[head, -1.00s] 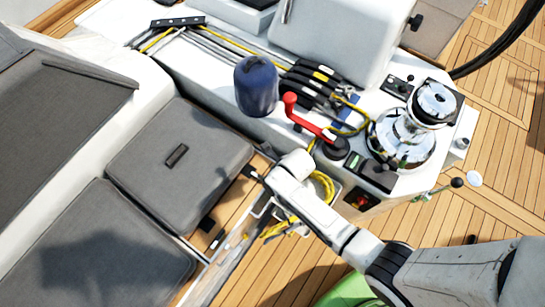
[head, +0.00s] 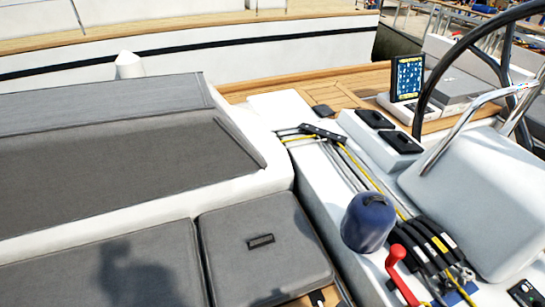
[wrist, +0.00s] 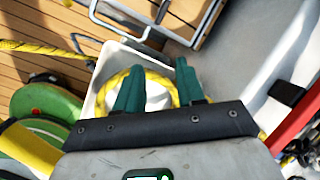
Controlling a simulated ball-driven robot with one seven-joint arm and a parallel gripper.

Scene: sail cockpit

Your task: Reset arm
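My gripper (wrist: 158,80) shows in the wrist view with its two teal fingers apart. Nothing is seen held between them. Beyond the fingers is a white bin (wrist: 104,68) with a coiled yellow rope (wrist: 113,86) in it. The fingers hide part of the coil, and I cannot tell how far they are from it. My arm and gripper are out of the head view.
In the head view, a red winch handle (head: 396,262) and a blue cylindrical cover (head: 368,222) stand on the white console at the lower right. Grey cushions (head: 262,250) lie to the left. A steering wheel (head: 440,75) and a chart screen (head: 407,77) are at the right.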

